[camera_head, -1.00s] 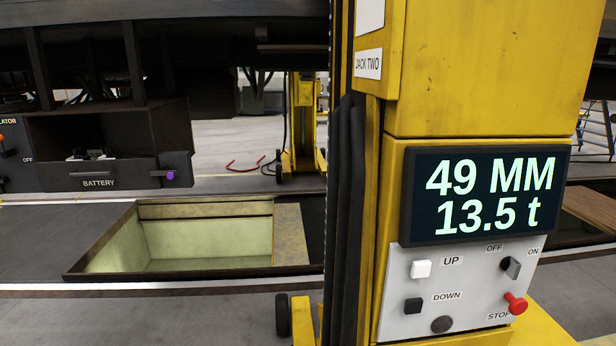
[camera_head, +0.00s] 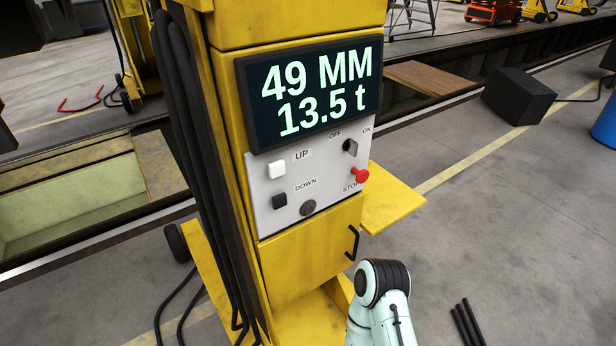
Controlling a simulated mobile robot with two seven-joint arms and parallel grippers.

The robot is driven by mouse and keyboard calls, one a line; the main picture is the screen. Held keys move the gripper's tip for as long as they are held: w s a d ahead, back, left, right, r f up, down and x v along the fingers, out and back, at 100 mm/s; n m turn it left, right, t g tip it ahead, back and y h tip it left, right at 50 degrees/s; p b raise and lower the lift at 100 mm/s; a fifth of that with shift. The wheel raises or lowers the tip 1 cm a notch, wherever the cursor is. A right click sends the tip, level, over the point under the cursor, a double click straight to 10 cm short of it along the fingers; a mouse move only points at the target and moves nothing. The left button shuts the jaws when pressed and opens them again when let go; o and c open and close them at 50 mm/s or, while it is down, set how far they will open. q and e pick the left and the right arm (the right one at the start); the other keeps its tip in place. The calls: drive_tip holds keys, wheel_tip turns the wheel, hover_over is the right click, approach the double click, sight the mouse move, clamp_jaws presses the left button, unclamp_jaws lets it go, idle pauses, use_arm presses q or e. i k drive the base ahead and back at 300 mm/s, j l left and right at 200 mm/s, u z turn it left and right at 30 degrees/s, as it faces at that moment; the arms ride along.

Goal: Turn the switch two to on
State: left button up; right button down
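The yellow jack column (camera_head: 310,255) stands in the middle of the head view. Its grey control panel (camera_head: 268,215) is tilted in the picture. A dark rotary switch (camera_head: 350,147) is at the panel's upper right, between the labels OFF on its left and ON on its right. I cannot tell clearly which label its knob points to. The display (camera_head: 312,95) above reads 49 MM and 13.5 t. One of my white arms shows at the bottom, below and to the right of the panel, apart from the switch. Neither gripper is in view.
A red stop button (camera_head: 360,175) sits just below the switch. White UP (camera_head: 277,170) and black DOWN (camera_head: 279,201) buttons are at the panel's left. A yellow ledge (camera_head: 393,199) juts out right of the panel. A pit (camera_head: 60,205) lies left; open floor lies right.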

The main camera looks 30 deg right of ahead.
sight(349, 145)
drive_tip(key=z, duration=1.3)
drive_tip(key=l, duration=0.1)
